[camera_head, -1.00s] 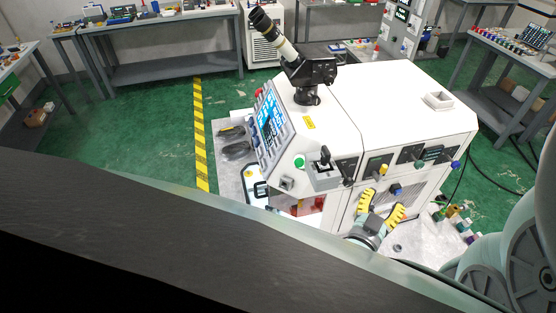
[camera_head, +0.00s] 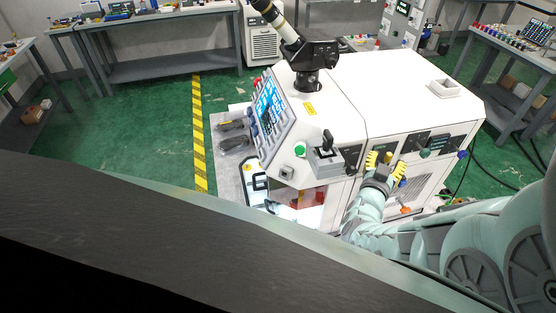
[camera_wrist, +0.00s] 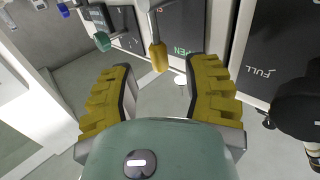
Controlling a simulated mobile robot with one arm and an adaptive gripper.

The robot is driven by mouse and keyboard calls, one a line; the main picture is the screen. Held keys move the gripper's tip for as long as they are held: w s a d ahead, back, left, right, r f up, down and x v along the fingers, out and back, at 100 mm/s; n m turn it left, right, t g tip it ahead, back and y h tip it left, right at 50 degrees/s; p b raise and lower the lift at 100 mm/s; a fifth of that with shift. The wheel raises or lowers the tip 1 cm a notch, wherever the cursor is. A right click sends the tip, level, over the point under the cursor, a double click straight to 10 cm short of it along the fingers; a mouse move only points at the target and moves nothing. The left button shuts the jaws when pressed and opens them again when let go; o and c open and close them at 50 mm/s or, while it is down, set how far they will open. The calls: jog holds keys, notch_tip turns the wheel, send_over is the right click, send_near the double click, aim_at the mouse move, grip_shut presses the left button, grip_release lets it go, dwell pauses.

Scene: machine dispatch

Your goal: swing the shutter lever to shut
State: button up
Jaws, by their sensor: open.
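The lever with a yellow grip (camera_wrist: 158,57) hangs from a dark plate on the machine's front, beside a green OPEN label (camera_wrist: 181,50). I take it to be the shutter lever; no shut label is legible. My gripper (camera_head: 385,158) is at the machine's front panel. In the wrist view its two yellow ribbed fingers (camera_wrist: 158,68) are spread apart, with the lever's grip in the gap near the fingertips. No contact shows. In the head view the gripper hides most of the lever.
A green knob (camera_wrist: 103,41) and a blue knob (camera_wrist: 63,10) stand on neighbouring plates. A black knob (camera_wrist: 298,103) is close to the right finger, near a plate marked FULL (camera_wrist: 262,72).

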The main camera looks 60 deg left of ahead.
jog(key=shift+b+x, duration=0.35)
jog(key=shift+x, duration=0.75)
jog(key=shift+a, duration=0.1)
grip_shut()
